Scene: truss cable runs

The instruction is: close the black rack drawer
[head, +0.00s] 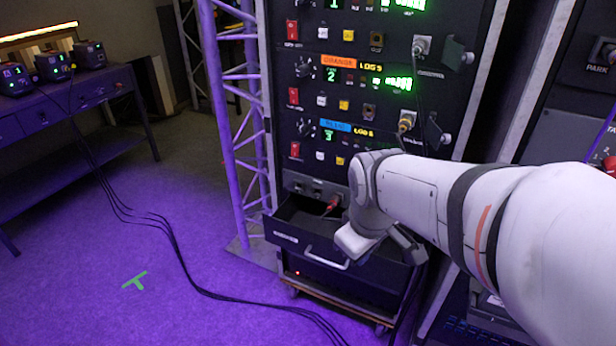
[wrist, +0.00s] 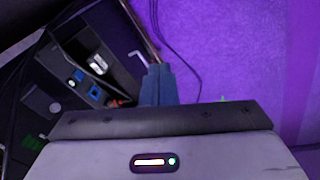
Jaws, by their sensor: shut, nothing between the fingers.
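The black rack drawer (head: 285,236) is pulled out of the lower part of the rack. Its front has a pale bar handle (head: 327,260) and a small white label. A cable with a red plug (head: 333,203) shows at the panel just above the open tray. My gripper's fingers (wrist: 159,72) are shut and empty in the wrist view. In the head view my wrist hangs over the right part of the drawer and hides it, and the fingertips cannot be made out. Whether they touch the drawer I cannot tell.
The tall rack (head: 365,100) with lit modules stands behind the drawer on a wheeled base. A purple-lit truss (head: 235,110) stands left of it. Black cables (head: 175,250) cross the floor. A bench (head: 75,95) is at the far left. The floor left of the drawer is mostly clear.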

